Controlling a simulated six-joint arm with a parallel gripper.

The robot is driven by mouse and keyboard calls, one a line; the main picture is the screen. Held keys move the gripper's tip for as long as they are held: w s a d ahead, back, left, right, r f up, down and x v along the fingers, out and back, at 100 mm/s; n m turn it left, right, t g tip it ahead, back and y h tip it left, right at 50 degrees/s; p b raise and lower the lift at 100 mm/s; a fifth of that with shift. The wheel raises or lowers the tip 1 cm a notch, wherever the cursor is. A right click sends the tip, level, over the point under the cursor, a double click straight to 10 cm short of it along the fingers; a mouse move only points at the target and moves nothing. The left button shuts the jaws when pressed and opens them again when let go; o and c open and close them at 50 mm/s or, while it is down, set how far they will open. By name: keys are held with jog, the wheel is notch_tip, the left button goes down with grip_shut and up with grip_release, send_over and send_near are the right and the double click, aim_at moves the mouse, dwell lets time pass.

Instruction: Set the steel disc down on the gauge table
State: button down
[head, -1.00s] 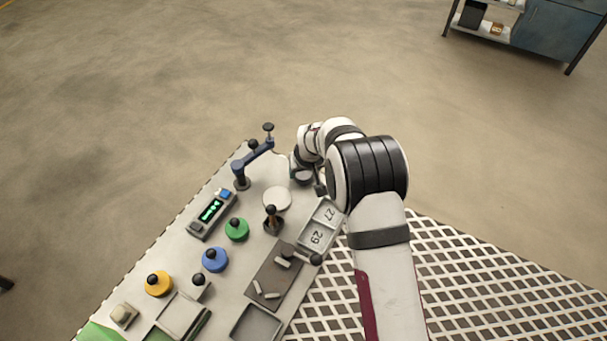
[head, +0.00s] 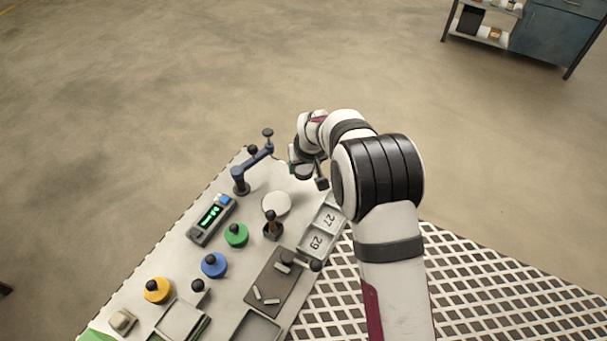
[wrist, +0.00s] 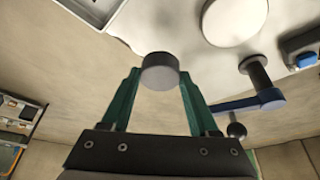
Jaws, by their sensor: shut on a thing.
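The steel disc (wrist: 160,72) is a short dark grey cylinder between the tips of my gripper (wrist: 158,84) in the wrist view. The two green fingers are shut on its sides. In the head view the disc (head: 303,172) shows as a dark round piece under my gripper (head: 302,165), near the bench's far end and apart from the plate. The gauge table seems to be the pale round plate (head: 276,204) on the bench. It also shows in the wrist view (wrist: 233,18), above and right of the disc, cut by the frame edge.
A blue swing arm on a post (head: 240,186) stands left of the plate. A brown-handled stamp (head: 271,228) stands close in front of it. A numbered tray (head: 322,231) lies to the right. A display box (head: 211,220) and several coloured knobs fill the left side.

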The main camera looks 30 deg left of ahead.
jog(key=w+d+r, duration=0.2)
jog(key=d+r, duration=0.4)
jog(key=d, duration=0.5)
jog(key=s+a+r+n+g+y, duration=0.2)
jog(key=s+a+n+g, duration=0.15)
jog(key=s+n, duration=0.65)
jog(key=shift+n+g, duration=0.35)
jog(key=shift+n, duration=0.55)
jog(key=a+f, duration=0.2)
jog(key=a, duration=0.1)
jog(key=a+f, duration=0.2)
jog(key=a, duration=0.1)
jog(key=s+a+f, duration=0.1)
jog(key=a+f, duration=0.1)
jog(key=a, duration=0.2)
jog(key=shift+f, duration=0.35)
notch_tip(320, 180, down, 4)
jog(key=shift+c, duration=0.7)
grip_release()
jog(key=shift+f, duration=0.1)
